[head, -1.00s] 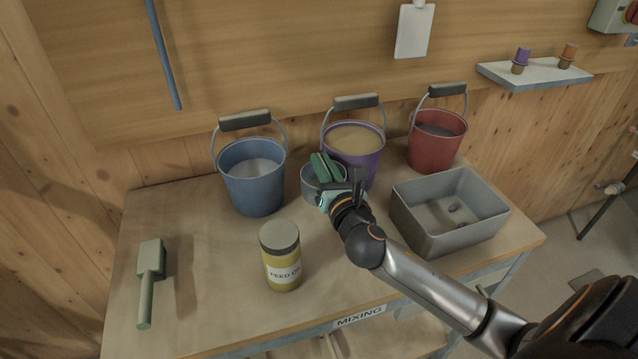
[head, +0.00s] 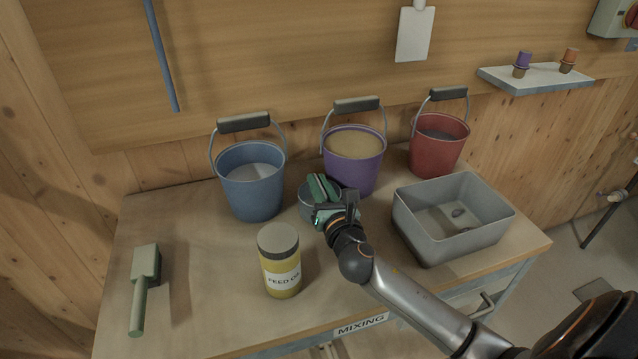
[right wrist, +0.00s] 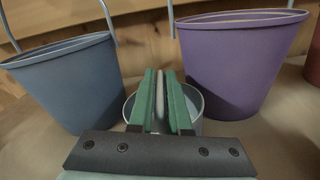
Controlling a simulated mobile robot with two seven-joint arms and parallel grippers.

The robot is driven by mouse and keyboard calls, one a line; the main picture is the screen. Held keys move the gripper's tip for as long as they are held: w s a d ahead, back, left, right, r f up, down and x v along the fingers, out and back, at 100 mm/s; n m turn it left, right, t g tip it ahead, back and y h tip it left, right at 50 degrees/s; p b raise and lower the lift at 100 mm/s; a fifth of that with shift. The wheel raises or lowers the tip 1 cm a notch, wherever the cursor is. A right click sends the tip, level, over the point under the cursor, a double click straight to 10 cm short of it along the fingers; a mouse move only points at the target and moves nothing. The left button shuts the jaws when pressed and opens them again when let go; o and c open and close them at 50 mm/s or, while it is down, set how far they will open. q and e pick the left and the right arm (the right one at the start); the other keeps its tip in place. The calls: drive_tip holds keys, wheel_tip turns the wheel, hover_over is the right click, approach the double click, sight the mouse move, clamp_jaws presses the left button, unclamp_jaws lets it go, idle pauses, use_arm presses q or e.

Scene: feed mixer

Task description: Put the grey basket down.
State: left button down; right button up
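The grey basket (head: 306,207) is a small round grey container at the middle of the table, between the blue and purple buckets and behind the feed jar. My right gripper (head: 322,200) is over it and hides much of it. In the right wrist view its green fingers (right wrist: 161,100) are closed on a thin pale strip, seemingly part of the basket, whose round rim (right wrist: 199,101) shows around them. The basket looks upright and low over the table; I cannot tell if its base touches. My left gripper is not in view.
A blue bucket (head: 251,190), purple bucket (head: 352,172) and red bucket (head: 437,152) stand behind. The table (head: 205,270) is clear between scoop and jar.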

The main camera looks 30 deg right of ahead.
drive_tip(key=o, duration=0.4)
drive_tip(key=shift+c, duration=0.2)
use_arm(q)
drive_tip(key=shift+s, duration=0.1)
use_arm(e)
drive_tip(key=shift+r, duration=0.25)
drive_tip(key=shift+s+a+f, duration=0.1)
drive_tip(key=shift+s, duration=0.15)
drive_tip(key=v, duration=1)
drive_tip(key=shift+s, duration=0.7)
